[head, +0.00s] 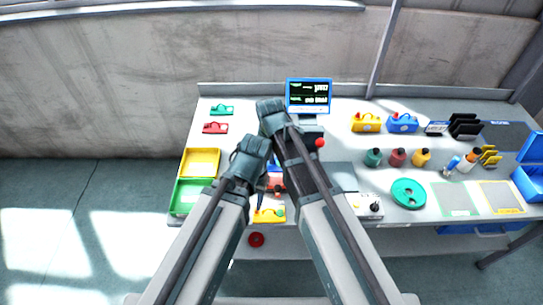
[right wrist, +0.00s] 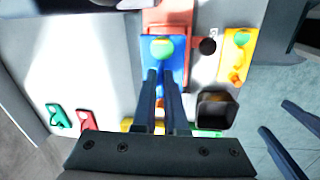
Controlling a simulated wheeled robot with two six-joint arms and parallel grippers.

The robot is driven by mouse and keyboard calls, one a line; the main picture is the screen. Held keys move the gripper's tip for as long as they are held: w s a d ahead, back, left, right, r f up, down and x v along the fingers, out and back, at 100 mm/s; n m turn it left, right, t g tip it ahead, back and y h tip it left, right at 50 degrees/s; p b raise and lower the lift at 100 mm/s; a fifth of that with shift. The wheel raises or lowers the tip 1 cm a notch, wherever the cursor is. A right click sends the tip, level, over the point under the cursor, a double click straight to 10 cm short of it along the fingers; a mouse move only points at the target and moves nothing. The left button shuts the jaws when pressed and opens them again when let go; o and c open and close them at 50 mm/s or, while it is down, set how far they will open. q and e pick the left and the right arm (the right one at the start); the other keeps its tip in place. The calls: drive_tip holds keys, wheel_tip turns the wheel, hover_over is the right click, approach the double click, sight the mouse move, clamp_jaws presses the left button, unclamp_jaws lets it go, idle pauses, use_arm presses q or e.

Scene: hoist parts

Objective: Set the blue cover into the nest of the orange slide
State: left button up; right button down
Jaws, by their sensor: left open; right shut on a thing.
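The blue cover (right wrist: 176,62) has a green knob (right wrist: 162,48) and shows in the right wrist view. My right gripper (right wrist: 163,76) is shut on the cover, its fingertips by the knob. The orange slide (right wrist: 167,16) shows just beyond the cover, which overlaps it in the picture. I cannot tell whether the cover is seated in the nest or above it. In the head view my arms mostly hide this spot. My left gripper (head: 263,192) is open and empty, low over the bench's front; its dark fingers also show at the right wrist view's right edge (right wrist: 290,132).
A yellow part (head: 268,215) lies by the bench's front edge. A yellow tray (head: 199,150) and a green tray (head: 178,209) are at left. A monitor (head: 309,96) stands at the back. Several knobbed pots and a green disc (head: 408,193) are at right.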

sight(272, 168)
use_arm(q)
drive_tip(key=shift+f+b, duration=1.55)
drive_tip(key=shift+f, duration=0.1)
use_arm(e)
drive_tip(key=shift+f, duration=1.7)
use_arm(q)
drive_tip(key=shift+f+b, duration=1.15)
use_arm(e)
drive_tip(key=shift+f, duration=1.1)
use_arm(q)
drive_tip(key=shift+f+b, duration=0.4)
use_arm(e)
drive_tip(key=shift+f, duration=0.4)
drive_tip(key=shift+c, duration=2.4)
unclamp_jaws()
use_arm(q)
drive_tip(key=shift+r, duration=0.1)
